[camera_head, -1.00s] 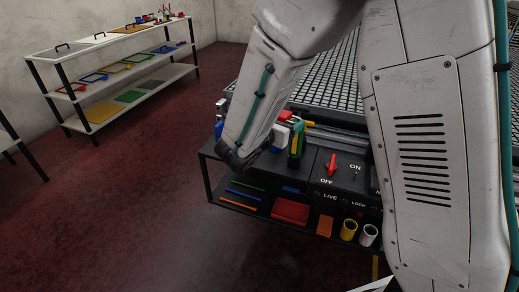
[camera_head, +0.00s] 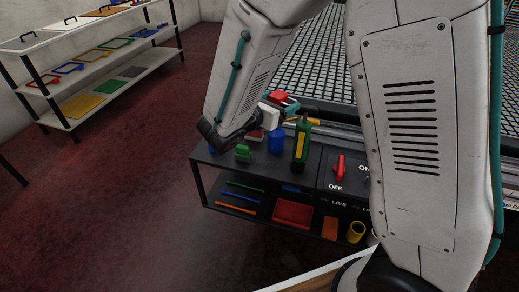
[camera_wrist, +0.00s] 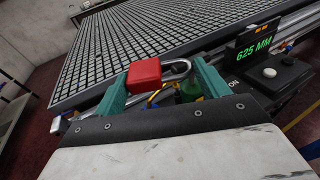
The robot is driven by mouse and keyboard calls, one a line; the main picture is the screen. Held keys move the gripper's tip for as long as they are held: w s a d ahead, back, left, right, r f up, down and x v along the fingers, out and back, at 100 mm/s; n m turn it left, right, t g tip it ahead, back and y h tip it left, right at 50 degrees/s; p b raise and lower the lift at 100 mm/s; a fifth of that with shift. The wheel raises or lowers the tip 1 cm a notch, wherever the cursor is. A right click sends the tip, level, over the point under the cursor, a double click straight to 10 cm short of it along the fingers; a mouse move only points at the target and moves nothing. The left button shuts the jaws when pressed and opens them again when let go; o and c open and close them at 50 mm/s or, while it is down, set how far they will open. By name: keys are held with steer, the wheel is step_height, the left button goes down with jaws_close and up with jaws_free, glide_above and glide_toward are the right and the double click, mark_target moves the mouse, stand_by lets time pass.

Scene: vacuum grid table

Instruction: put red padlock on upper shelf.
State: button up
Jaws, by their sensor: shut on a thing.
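The red padlock (camera_wrist: 145,73) with its grey shackle (camera_wrist: 178,68) is held between the teal fingers of my gripper (camera_wrist: 161,80) in the wrist view. In the head view, the red padlock (camera_head: 279,97) shows at my gripper (camera_head: 283,107), above the back of the black shelf unit. The unit's upper shelf (camera_head: 215,159) bears a green block (camera_head: 243,153), a blue cylinder (camera_head: 276,140) and a green-and-yellow bottle-like item (camera_head: 301,145). My arm hides part of the shelf's back left.
The lower shelf holds thin coloured bars, a red box (camera_head: 292,214) and an orange block (camera_head: 330,228). A black control panel with a red switch (camera_head: 339,166) adjoins on the right. The grid table (camera_head: 315,60) lies behind. A white rack (camera_head: 95,65) stands far left.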

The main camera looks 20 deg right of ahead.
mark_target(274, 174)
step_height(274, 174, down, 27)
steer(key=shift+d+f, duration=0.1)
steer(key=shift+f, duration=0.1)
steer(key=shift+f, duration=0.15)
steer(key=o, duration=1.1)
